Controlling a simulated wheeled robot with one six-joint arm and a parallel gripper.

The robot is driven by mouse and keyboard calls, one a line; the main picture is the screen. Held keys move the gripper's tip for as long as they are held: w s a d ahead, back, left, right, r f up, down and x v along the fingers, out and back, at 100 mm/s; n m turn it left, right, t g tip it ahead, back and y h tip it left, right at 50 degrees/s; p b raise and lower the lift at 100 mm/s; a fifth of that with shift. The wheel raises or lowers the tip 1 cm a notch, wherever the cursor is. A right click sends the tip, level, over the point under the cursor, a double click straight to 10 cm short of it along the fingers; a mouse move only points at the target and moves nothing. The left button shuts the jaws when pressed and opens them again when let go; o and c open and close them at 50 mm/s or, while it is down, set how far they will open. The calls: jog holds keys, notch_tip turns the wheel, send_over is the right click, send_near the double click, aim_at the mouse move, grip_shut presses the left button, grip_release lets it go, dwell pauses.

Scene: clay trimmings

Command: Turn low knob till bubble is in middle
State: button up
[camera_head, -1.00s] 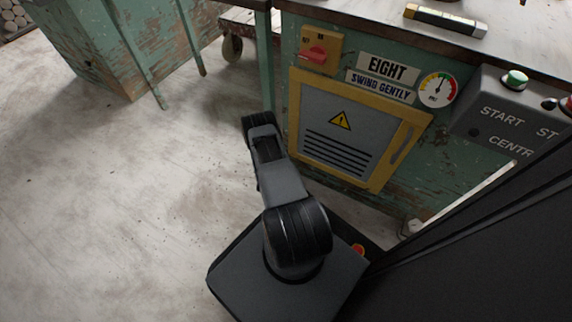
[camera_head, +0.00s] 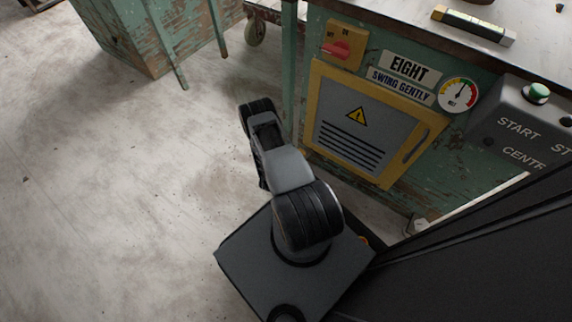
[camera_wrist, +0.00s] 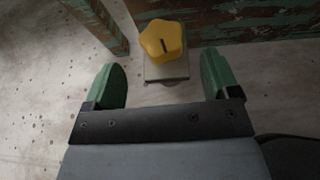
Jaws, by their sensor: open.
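A yellow lobed knob (camera_wrist: 161,42) with a dark slot mark sits on a pale square block in the wrist view, low by the floor at the foot of the green bench. My gripper (camera_wrist: 162,84) has green fingers spread wide apart. The knob is ahead of the gap between the fingers, and neither finger touches it. In the head view the knob and the fingers are hidden behind my arm. A spirit level or similar yellow and dark bar (camera_head: 473,26) lies on the bench top. No bubble can be made out in it.
A green bench (camera_head: 455,165) carries a yellow-framed cabinet door (camera_head: 370,125), a red switch (camera_head: 337,49), a gauge (camera_head: 459,95) and a grey button box (camera_head: 528,125). A bench leg (camera_wrist: 95,22) stands left of the knob. The floor (camera_head: 110,200) on the left is clear.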

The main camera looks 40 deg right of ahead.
jog(key=p+v, duration=0.1)
jog(key=v, duration=0.5)
jog(key=shift+a+p, duration=0.15)
jog(key=shift+p, duration=0.25)
jog(key=shift+s, duration=0.1)
jog(key=w+r+m+g+p, duration=0.2)
jog(key=r+m+p, duration=0.25)
jog(key=r, duration=0.95)
jog(key=w+a+r+m+g+y+p, duration=0.15)
jog(key=r+m+g+p, duration=0.35)
jog(key=r, duration=1)
jog(key=w+r+m+h+p, duration=0.1)
jog(key=w+r+m+p, duration=0.15)
jog(key=r+p, duration=0.8)
jog(key=s+a+r+m+t+y+p, duration=0.2)
jog(key=s+a+r+m+y+p, duration=0.1)
jog(key=r, duration=1.1)
jog(key=s+a+r+m+t+y+p, duration=0.2)
jog(key=a+r+y+p, duration=0.3)
jog(key=r, duration=1)
jog(key=s+a+r+m+t+y+p, duration=0.3)
jog(key=a+r+p, duration=0.4)
jog(key=r, duration=0.8)
jog(key=s+a+y, duration=0.1)
jog(key=a, duration=0.2)
jog(key=shift+s+a+r+m+y, duration=0.15)
jog(key=shift+a+r+m+y, duration=0.05)
jog(key=shift+a+m+y, duration=0.2)
jog(key=shift+c, duration=0.4)
